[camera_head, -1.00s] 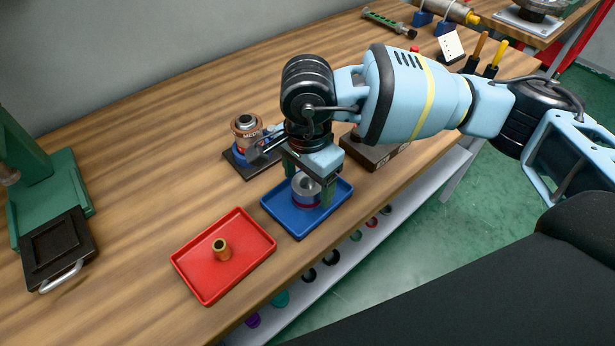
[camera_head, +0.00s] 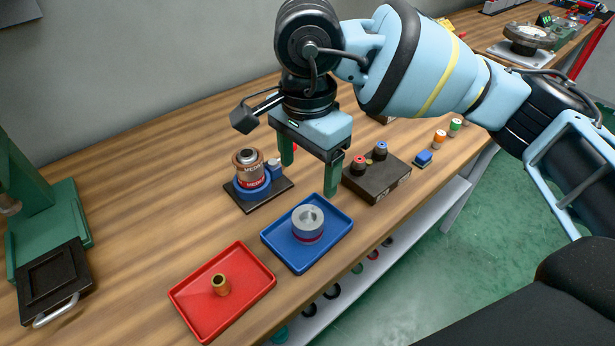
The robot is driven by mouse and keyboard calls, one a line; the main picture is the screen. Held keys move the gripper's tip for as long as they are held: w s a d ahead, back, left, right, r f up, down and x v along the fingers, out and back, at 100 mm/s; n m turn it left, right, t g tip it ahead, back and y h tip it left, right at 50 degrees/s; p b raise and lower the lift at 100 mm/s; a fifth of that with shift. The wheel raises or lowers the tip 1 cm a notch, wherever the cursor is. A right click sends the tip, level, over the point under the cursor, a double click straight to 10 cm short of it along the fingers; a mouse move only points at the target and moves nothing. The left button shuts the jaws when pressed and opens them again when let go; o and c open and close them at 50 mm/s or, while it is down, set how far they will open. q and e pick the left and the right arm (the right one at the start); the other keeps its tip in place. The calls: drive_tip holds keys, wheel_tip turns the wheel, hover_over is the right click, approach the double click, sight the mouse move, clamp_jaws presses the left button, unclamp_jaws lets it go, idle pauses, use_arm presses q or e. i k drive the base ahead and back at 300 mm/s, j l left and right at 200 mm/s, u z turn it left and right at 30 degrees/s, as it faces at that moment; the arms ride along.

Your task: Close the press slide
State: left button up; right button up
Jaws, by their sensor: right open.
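A green press (camera_head: 38,210) stands at the left of the wooden table. Its black square slide (camera_head: 52,268) with a metal handle (camera_head: 56,311) sticks out in front of the press and looks pulled out. My right gripper (camera_head: 312,180) is open and empty. Its two green fingers point down above the table, behind the blue tray and well to the right of the press. My left gripper is not in view.
A red tray (camera_head: 255,290) holds a brass bushing (camera_head: 221,285). A blue tray (camera_head: 337,241) holds a grey metal cylinder (camera_head: 308,223). A labelled can (camera_head: 249,168) stands in a blue holder on a black plate. A dark block (camera_head: 388,183) carries small knobs. Bare table lies between the slide and red tray.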

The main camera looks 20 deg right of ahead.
sight(59, 277)
drive_tip(key=u, duration=1.1)
drive_tip(key=k, duration=1)
